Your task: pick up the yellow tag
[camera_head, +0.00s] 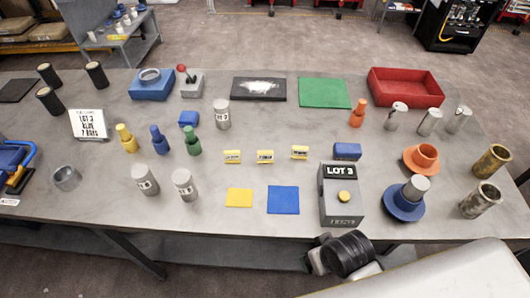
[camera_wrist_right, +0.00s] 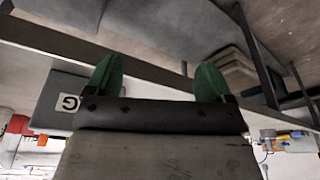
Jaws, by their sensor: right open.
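A flat plain yellow square (camera_head: 239,198) lies nearer the front edge. My right gripper (camera_wrist_right: 158,80) shows in the right wrist view with its two green fingers apart and nothing between them. No tag shows in that view. In the head view my right arm is at the lower right, off the table's front edge. My left gripper is not in view.
A grey LOT 3 box (camera_head: 341,207) with a yellow button stands right of the tags. A blue square (camera_head: 283,200) lies in front of them. Grey cylinders (camera_head: 185,184) and a green bottle-shaped piece (camera_head: 193,141) stand to the left. A blue block (camera_head: 347,151) sits to the right.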

